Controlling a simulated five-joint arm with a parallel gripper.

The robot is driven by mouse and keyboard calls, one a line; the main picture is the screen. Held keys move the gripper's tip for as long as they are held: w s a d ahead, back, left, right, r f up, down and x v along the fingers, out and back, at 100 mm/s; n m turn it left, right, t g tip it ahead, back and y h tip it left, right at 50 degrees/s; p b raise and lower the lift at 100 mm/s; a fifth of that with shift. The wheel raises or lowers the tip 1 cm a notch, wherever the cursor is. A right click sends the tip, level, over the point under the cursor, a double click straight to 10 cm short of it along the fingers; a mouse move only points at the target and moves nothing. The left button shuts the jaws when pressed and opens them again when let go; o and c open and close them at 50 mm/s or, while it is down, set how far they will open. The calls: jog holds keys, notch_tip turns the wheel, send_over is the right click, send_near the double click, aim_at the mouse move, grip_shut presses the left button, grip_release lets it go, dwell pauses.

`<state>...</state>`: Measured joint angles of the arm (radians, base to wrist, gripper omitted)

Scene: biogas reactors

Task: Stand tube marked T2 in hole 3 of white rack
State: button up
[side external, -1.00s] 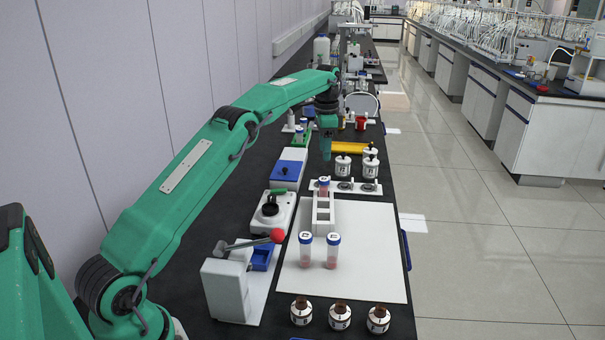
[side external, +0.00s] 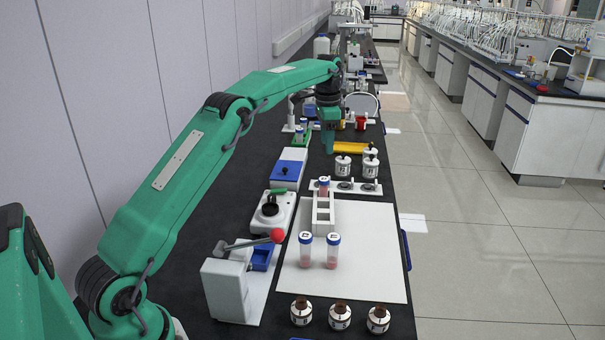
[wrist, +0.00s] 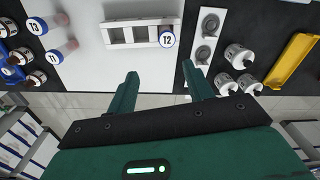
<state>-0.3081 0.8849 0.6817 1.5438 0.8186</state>
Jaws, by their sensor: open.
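The tube marked T2 (wrist: 167,40) has a blue-rimmed white cap and stands upright at the right end of the white rack (wrist: 118,34) in the wrist view. In the side external view the tube (side external: 324,188) shows red contents at the far end of the rack (side external: 323,222), seemingly in its end hole. The other rack openings look empty, and I cannot read hole numbers. My gripper (wrist: 158,88) is open and empty, its fingers apart, above the bench and clear of the rack and tube. In the side external view my gripper (side external: 328,151) is beyond the rack.
Tubes T3 (wrist: 37,26) and T1 (wrist: 53,58) stand on the white mat (side external: 370,260) near the rack. White bottles (side external: 342,166) and a plate with round recesses (side external: 369,187) are beyond it. A yellow tray (side external: 350,147) lies farther back. The mat's right side is clear.

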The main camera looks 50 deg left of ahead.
jog(key=s+d+r+n+t, duration=0.3)
jog(key=s+d+r, duration=0.9)
jog(key=s, duration=0.4)
jog(key=s+d+f+n, duration=0.1)
jog(key=s+d+f, duration=0.1)
jog(key=s, duration=0.5)
jog(key=s+d+f+n+t, duration=0.1)
jog(key=s+d+f, duration=0.1)
jog(key=s, duration=0.5)
jog(key=s+d+f+t, duration=0.1)
jog(key=s+d+f, duration=0.2)
jog(key=s, duration=0.4)
jog(key=shift+s+f+n, duration=0.2)
jog(key=shift+f+n, duration=0.2)
jog(key=shift+f, duration=0.25)
